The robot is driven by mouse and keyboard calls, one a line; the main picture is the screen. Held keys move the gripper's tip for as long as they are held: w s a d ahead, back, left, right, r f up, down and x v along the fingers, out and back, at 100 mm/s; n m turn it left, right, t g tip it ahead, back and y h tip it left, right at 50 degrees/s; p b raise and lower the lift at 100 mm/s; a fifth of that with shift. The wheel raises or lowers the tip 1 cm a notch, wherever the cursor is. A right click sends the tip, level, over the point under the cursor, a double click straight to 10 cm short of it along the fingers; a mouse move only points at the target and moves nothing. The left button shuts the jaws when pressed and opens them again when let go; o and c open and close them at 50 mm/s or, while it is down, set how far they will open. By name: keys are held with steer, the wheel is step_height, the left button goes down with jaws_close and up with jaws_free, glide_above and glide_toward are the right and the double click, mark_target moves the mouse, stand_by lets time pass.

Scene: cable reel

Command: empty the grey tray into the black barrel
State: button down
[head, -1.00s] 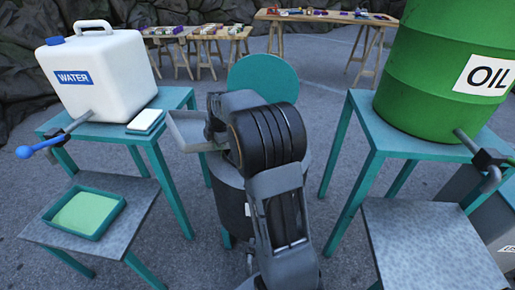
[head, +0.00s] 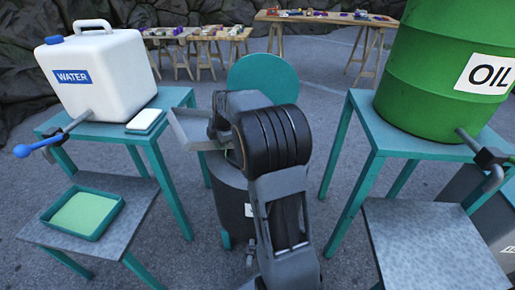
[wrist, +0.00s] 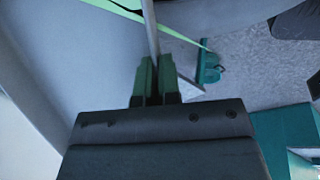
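The grey tray (head: 190,128) is held up in the air at the left of my wrist, over the left rim of the black barrel (head: 232,205). It looks somewhat tilted; its contents are hard to make out. My gripper (wrist: 155,78) is shut on the tray's thin wall in the wrist view, where the tray's pale grey surface (wrist: 65,60) fills the left side. My arm hides the gripper in the head view and covers much of the barrel's top. A round teal lid (head: 262,76) stands upright behind the barrel.
At left, a white water container (head: 105,75) with a tap stands on a teal table, above a green-filled tray (head: 85,213) on a lower shelf. At right, a green oil drum (head: 430,75) stands on another teal table. Tables with small items stand behind.

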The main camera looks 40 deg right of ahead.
steer(key=shift+s+d+t+y+b, duration=0.4)
steer(key=shift+d+y+b, duration=0.2)
steer(key=shift+d+b, duration=0.2)
stand_by(0.7)
steer(key=shift+s+d+r+t+y+b, duration=0.15)
steer(key=shift+s+d+r+t+y, duration=0.25)
steer(key=shift+d+r+y, duration=0.25)
steer(key=shift+s+d+r+t+y+b, duration=0.15)
steer(key=shift+s+d+r+t+y, duration=0.25)
steer(key=shift+r+y, duration=0.35)
stand_by(1.5)
steer(key=shift+s+d+r+m+t+y+b, duration=0.2)
steer(key=shift+d+y+b, duration=0.3)
steer(key=shift+b, duration=0.35)
steer(key=shift+s+d+r+m+t+y+b, duration=0.1)
steer(key=shift+s+d+r+t+y+b, duration=0.25)
steer(key=shift+b, duration=0.45)
steer(key=shift+s+d+r+m+t+y+b, duration=0.1)
steer(key=shift+d+r+t+y+b, duration=0.15)
steer(key=shift+d+y+b, duration=0.5)
stand_by(0.4)
steer(key=shift+w+a+f+g+h+p, duration=0.35)
steer(key=shift+a+h+p, duration=0.3)
steer(key=shift+p, duration=0.4)
steer(key=shift+w+a+f+g+h+p, duration=0.25)
steer(key=shift+a+h+p, duration=0.4)
steer(key=shift+p, duration=0.4)
